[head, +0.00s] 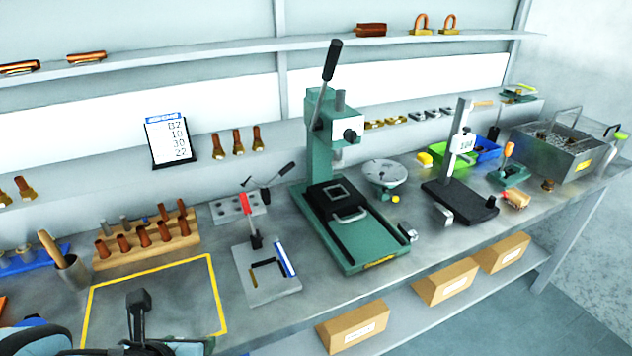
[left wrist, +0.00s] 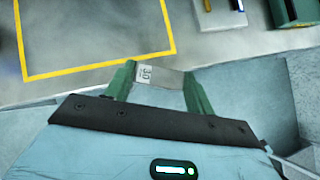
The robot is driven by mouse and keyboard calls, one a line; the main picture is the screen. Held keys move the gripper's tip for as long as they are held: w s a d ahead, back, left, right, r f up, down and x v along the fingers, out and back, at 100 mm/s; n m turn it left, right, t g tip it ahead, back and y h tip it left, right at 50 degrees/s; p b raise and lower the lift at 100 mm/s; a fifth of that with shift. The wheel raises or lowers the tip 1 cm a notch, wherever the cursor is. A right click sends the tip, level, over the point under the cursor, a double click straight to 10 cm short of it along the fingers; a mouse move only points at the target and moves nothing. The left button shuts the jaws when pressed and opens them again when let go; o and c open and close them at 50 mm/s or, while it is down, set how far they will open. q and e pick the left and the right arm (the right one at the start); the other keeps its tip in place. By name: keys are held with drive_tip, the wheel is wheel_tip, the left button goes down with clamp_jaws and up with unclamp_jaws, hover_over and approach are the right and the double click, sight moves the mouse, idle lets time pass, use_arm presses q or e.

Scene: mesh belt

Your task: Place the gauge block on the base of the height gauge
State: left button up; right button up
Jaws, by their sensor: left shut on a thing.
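The gauge block (left wrist: 147,74) is a small metal block with a white label reading 30. In the left wrist view it sits between the green fingers of my left gripper (left wrist: 160,82), which is shut on it. In the head view my left arm shows at the bottom left, and I cannot make out the block there. The height gauge (head: 461,140) stands upright at the right of the bench, with a display and a flat dark base (head: 452,199). My left gripper is far from it, near the bench's front edge. My right gripper is not in view.
A green arbor press (head: 320,165) stands between my left arm and the height gauge. A small metal block (head: 442,213) lies by the gauge's base. A fixture plate (head: 268,285) and a wooden peg rack (head: 148,238) are nearer. The yellow-outlined area (head: 219,300) looks clear.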

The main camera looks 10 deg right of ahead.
use_arm(q)
drive_tip(key=shift+d+r, duration=0.15)
drive_tip(key=shift+d, duration=0.25)
drive_tip(key=shift+w+a+r, duration=0.1)
drive_tip(key=shift+w+a, duration=0.1)
drive_tip(key=shift+a, duration=0.25)
drive_tip(key=shift+n+y, duration=0.6)
drive_tip(key=shift+n, duration=0.3)
drive_tip(key=a, duration=0.4)
drive_tip(key=a+f, duration=0.1)
drive_tip(key=a, duration=0.2)
drive_tip(key=shift+w+a, duration=0.1)
drive_tip(key=shift+w, duration=0.1)
